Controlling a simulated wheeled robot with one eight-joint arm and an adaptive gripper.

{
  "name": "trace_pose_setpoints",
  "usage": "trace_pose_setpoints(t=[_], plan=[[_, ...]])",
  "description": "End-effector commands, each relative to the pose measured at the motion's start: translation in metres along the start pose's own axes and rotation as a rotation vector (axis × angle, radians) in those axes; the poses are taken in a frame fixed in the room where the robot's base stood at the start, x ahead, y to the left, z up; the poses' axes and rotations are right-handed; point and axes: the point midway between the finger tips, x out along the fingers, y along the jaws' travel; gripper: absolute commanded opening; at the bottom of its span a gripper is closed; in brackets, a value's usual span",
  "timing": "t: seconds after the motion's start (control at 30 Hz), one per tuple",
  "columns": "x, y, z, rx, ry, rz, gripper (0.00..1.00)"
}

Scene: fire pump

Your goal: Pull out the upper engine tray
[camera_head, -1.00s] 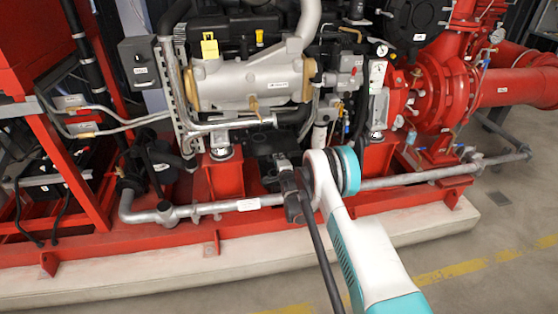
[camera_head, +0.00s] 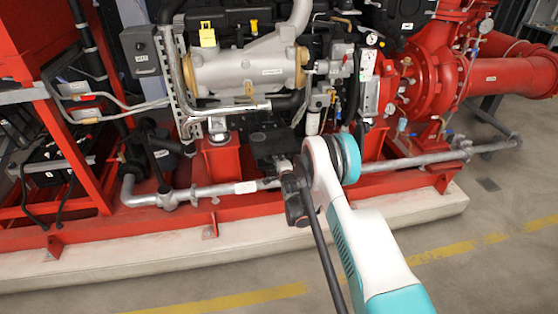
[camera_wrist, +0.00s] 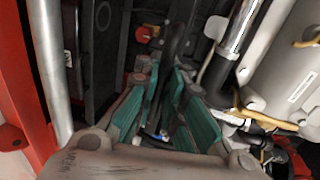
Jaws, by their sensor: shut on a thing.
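My gripper (camera_wrist: 164,72) shows in the wrist view with its green-padded fingers closed around a dark, curved, bar-like piece (camera_wrist: 176,42). I cannot tell for sure whether this piece belongs to the upper engine tray. In the head view the gripper is low in front of the engine (camera_head: 245,70), near the red support block (camera_head: 220,158). My wrist and forearm hide part of that area. No tray stands out clearly in the dark space under the engine.
A grey pipe (camera_head: 225,189) runs low along the front of the red base frame. A red pump (camera_head: 438,72) stands at right, and a red rack (camera_head: 75,165) with black boxes at left. The floor (camera_head: 490,240) in front is open.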

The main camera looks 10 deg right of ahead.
Motion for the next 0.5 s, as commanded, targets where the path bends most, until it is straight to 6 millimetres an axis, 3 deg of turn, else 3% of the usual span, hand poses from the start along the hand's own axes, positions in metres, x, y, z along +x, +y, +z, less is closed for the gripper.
trace_pose_setpoints(t=[0.17, 0.2, 0.27, 0.5], plan=[[0.0002, -0.0007, -0.0001, 0.000, 0.000, -0.001, 0.00], [0.0002, -0.0007, -0.0001, 0.000, 0.000, -0.001, 0.14], [0.0002, -0.0007, -0.0001, 0.000, 0.000, -0.001, 0.27], [0.0002, -0.0006, -0.0001, 0.000, 0.000, -0.001, 0.29]])
